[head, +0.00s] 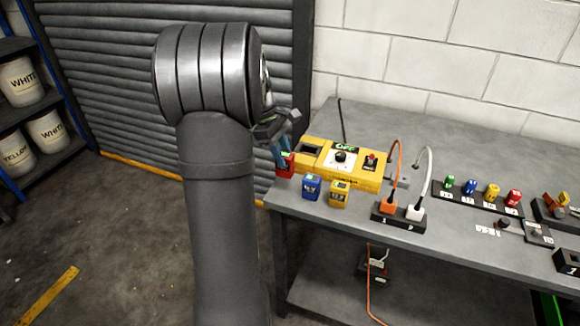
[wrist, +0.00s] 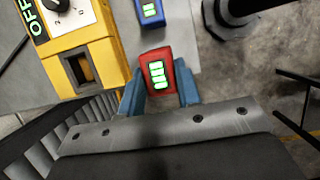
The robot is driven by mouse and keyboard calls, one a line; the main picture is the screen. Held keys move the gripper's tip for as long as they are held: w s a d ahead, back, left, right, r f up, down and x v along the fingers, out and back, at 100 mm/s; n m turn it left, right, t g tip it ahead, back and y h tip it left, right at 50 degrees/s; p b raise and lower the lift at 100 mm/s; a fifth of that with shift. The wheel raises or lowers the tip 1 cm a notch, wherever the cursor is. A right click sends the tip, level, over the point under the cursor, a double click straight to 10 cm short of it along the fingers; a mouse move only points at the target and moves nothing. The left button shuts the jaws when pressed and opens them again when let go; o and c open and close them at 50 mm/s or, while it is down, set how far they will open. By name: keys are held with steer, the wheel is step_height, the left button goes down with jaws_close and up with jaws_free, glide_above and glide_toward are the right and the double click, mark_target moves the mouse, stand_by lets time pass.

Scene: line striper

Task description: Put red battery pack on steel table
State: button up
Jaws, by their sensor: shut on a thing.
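The red battery pack (wrist: 157,70) is between the blue fingers of my gripper (wrist: 160,92) in the wrist view, with green lit bars on its face. In the head view the red pack (head: 286,165) is at the left end of the steel table (head: 460,150), beside the yellow control box (head: 345,172). My gripper (head: 282,148) is shut on it from above, partly hidden by my arm. Whether the pack touches the tabletop or hangs just above it I cannot tell. The wrist view shows an empty dark slot in the yellow box (wrist: 108,55) next to the pack.
A blue battery pack (head: 311,187) and a yellow battery pack (head: 339,193) stand in front of the yellow box. A black socket block (head: 398,217) with orange and white plugs lies to the right. Several coloured knobs stand on a black strip (head: 445,193). Cables rise behind.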

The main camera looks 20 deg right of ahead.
mark_target(283, 169)
steer(key=shift+f, duration=2.75)
steer(key=o, duration=0.9)
steer(key=shift+f, duration=0.15)
steer(key=v, duration=1.2)
